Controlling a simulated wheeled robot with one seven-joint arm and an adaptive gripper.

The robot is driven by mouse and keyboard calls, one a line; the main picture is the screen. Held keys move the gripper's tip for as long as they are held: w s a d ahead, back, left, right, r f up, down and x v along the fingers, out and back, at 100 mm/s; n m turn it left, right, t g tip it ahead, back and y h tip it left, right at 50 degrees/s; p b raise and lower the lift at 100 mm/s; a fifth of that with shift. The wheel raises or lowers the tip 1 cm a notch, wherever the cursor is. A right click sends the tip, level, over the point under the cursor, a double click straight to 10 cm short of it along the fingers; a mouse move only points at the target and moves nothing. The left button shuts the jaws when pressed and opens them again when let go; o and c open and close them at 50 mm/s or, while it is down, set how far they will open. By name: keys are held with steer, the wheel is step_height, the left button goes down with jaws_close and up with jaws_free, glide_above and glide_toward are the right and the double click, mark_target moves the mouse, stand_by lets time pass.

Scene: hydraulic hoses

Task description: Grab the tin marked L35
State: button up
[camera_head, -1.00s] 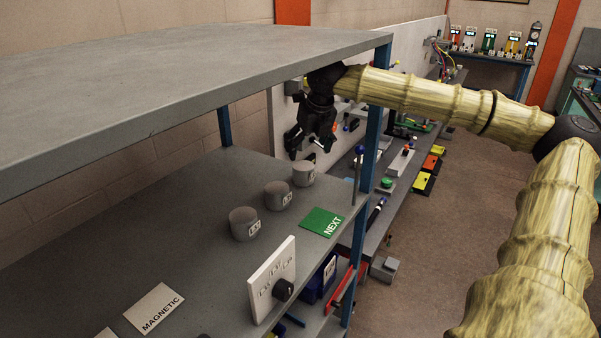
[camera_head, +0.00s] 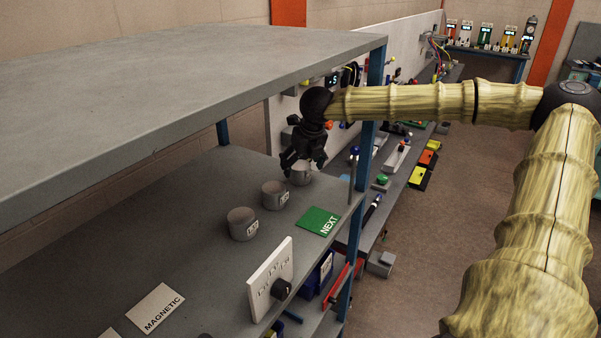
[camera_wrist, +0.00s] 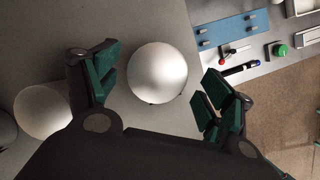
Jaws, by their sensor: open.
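Three grey tins stand in a row on the lower shelf: a near tin (camera_head: 242,224), a middle tin (camera_head: 275,195) and a far tin (camera_head: 301,174). The near and middle tins carry small pale labels, too small to read surely; the far tin's label is not readable. My gripper (camera_head: 302,162) is open and points down at the far tin, partly covering it. In the wrist view, the far tin's round top (camera_wrist: 157,73) lies between the two open fingers, with a gap on each side. Another tin top (camera_wrist: 43,111) lies left of the left finger.
An upper shelf board (camera_head: 180,80) hangs over the tins. A blue post (camera_head: 371,140) stands right of my gripper. A green NEXT card (camera_head: 318,222), a white switch panel (camera_head: 270,278) and a MAGNETIC card (camera_head: 155,308) are on the lower shelf. A cluttered bench lies beyond.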

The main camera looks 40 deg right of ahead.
mark_target(301, 166)
steer(key=shift+w+a+f, duration=0.15)
steer(key=shift+w+f, duration=0.05)
steer(key=shift+f, duration=0.65)
steer(key=shift+p+x, duration=0.3)
steer(key=shift+x, duration=0.5)
steer(key=shift+r, duration=0.1)
steer(key=c, duration=1.2)
